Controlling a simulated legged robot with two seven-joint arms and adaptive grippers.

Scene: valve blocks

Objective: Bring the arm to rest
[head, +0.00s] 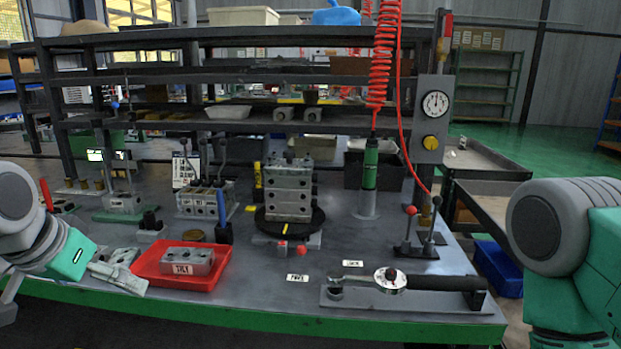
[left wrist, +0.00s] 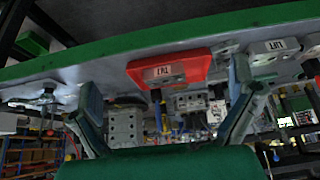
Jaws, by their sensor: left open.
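My left gripper (head: 115,272) is at the left front of the workbench, left of the red tray. In the left wrist view its two fingers (left wrist: 164,78) stand wide apart with nothing between them. The red tray (head: 150,277) holds a grey valve block (head: 187,262); the tray also shows in the left wrist view (left wrist: 196,69). Another grey valve block (head: 290,190) stands upright on a dark round turntable (head: 268,225). My right arm shows at the right edge of the head view, but its gripper is out of view.
A long dark-handled wrench (head: 435,282) lies at the right front. Small levers with red and dark knobs (head: 411,212) stand behind it. A red coiled hose (head: 382,60) hangs above a green tool (head: 370,165). Shelves (head: 230,75) line the back.

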